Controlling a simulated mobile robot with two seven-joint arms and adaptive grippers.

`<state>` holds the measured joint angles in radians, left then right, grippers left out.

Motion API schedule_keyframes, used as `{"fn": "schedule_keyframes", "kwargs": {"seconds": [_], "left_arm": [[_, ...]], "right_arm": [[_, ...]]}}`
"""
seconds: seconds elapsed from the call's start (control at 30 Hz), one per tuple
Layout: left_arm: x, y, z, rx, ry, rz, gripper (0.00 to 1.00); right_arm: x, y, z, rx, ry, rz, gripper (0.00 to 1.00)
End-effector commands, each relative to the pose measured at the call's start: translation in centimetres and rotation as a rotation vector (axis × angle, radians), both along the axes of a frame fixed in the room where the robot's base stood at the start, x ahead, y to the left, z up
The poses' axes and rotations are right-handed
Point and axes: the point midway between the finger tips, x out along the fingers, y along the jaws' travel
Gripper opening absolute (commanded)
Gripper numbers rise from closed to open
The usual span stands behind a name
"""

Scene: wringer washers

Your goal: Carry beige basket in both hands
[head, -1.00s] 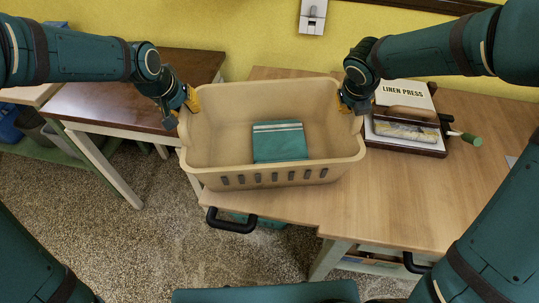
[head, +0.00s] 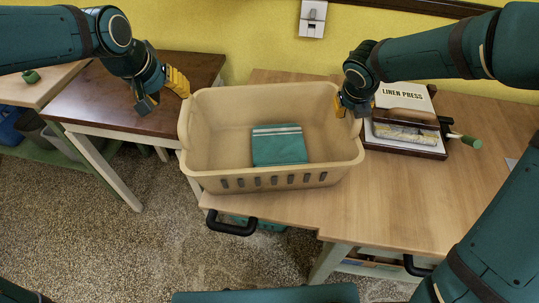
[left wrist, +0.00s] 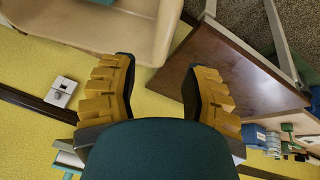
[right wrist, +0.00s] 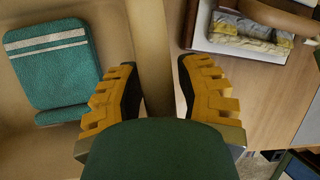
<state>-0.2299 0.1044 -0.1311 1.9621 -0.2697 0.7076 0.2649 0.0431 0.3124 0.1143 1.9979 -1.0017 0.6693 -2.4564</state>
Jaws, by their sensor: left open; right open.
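A beige basket (head: 272,182) stands on the light wooden table, its left part near the table's left edge. A folded teal cloth (head: 279,145) with pale stripes lies inside it. My left gripper (head: 166,92) is open and empty, up and to the left of the basket, apart from its rim. In the left wrist view the fingers (left wrist: 160,85) are spread, with the basket (left wrist: 130,30) beyond to the upper left. My right gripper (head: 349,104) is at the basket's right rim. In the right wrist view its open fingers (right wrist: 157,85) are on either side of the rim (right wrist: 150,50).
A linen press (head: 405,120) with a green-handled roller stands close to the right of the basket on the wooden table (head: 400,200). A dark brown table (head: 120,100) is at the left. Black handles (head: 232,223) stick out at the table front. Speckled floor lies in front.

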Motion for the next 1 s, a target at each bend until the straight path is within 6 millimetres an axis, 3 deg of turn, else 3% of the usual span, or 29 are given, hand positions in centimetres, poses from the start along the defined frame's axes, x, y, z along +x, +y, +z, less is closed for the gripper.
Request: {"fn": "schedule_keyframes", "kwargs": {"seconds": [0.1, 0.37, 1.0], "left_arm": [[-0.7, 0.3, 1.7, -0.001, -0.003, 0.000, 0.47], [-1.3, 0.5, 3.0, -0.001, 0.001, -0.001, 0.47], [-1.3, 0.5, 3.0, 0.000, 0.001, 0.000, 0.47]], "right_arm": [[0.0, 0.0, 0.0, 0.000, 0.000, 0.000, 0.34], [-0.1, 0.1, 0.4, 0.000, -0.001, -0.001, 0.34], [-4.3, 1.9, 10.1, 0.001, -0.003, -0.001, 0.34]]}}
